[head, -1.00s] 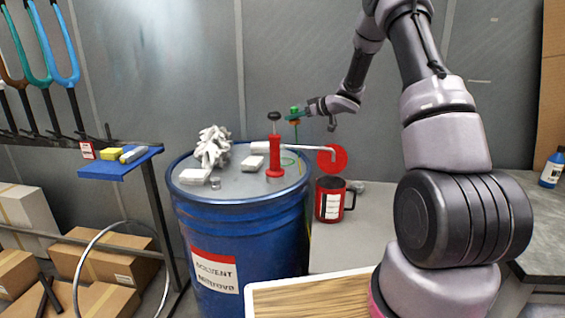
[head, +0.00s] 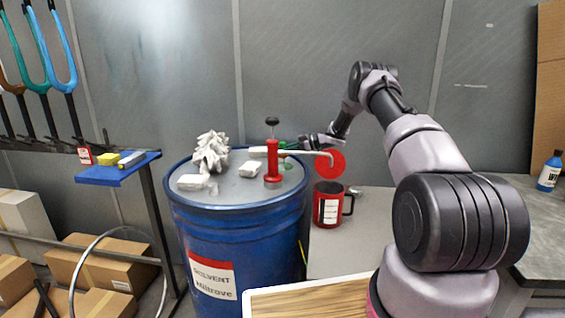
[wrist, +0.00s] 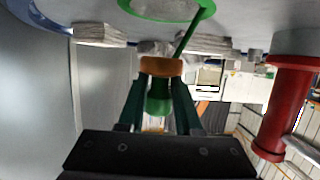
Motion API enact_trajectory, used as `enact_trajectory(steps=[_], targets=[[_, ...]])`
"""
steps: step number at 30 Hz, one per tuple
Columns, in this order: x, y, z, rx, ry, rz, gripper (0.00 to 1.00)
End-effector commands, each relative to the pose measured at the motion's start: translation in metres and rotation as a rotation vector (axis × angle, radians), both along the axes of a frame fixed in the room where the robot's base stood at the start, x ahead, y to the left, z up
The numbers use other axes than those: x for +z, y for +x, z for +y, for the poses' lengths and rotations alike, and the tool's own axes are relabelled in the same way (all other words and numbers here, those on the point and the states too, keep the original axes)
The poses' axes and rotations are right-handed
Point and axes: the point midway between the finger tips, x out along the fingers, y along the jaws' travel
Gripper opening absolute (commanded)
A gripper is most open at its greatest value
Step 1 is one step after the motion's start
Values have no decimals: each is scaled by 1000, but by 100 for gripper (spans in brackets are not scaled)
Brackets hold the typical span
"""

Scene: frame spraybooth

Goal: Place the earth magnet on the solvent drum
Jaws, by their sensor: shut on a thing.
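The earth magnet is a small green piece with an orange-brown disc; in the wrist view the earth magnet (wrist: 160,67) sits between the fingers of my gripper (wrist: 160,85), which is shut on it. A thin green line runs from it toward a green ring (wrist: 150,8) on the drum's lid. In the head view my gripper (head: 306,142) is over the back right of the blue solvent drum (head: 205,240), behind the red hand pump. There the magnet (head: 284,144) is partly hidden. I cannot tell whether it touches the lid.
On the lid stand a red hand pump (head: 272,165) with a grey spout, crumpled white gloves (head: 211,152) and white blocks (head: 193,181). A red disc (head: 329,164) is at the spout's end. A red mug (head: 327,206) stands on the grey bench to the right.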

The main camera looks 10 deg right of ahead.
Motion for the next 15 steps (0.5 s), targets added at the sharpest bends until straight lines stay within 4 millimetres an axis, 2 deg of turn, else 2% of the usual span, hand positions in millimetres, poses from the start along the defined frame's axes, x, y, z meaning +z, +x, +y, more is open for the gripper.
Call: enact_trajectory(steps=[5, 10, 15], targets=[[-13, 0, 0, -1, 0, -1, 0], [-38, 0, 0, -1, 0, 1, 0], [-43, 1, 0, -1, 0, -4, 0]])
